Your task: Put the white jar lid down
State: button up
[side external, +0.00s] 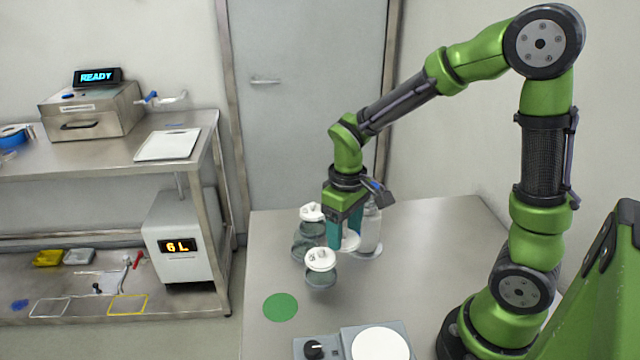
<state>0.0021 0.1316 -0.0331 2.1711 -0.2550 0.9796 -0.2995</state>
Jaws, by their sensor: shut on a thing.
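My gripper (344,238), with teal fingers, points down over the table among the glass jars. It is shut on a white jar lid (351,241), which shows partly at the fingertips. I cannot tell whether the lid touches anything below it. A small jar with a white lid (320,260) stands in front of the gripper, to its left. Another jar with a white lid (312,212) stands behind that one, left of the gripper. A taller clear glass jar (371,228) stands right behind the gripper, partly hidden by it.
A flat green disc (281,307) lies on the grey table (440,225) at the front left. A grey device with a knob and a round white plate (380,344) is at the front edge. The table right of the jars is clear. A metal bench (120,150) stands apart at the left.

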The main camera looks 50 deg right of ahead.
jog(key=s, duration=0.4)
send_over(280, 306)
notch_tip(280, 306, down, 5)
jog(key=shift+f, duration=2.2)
jog(key=shift+f, duration=0.15)
jog(key=o, duration=1)
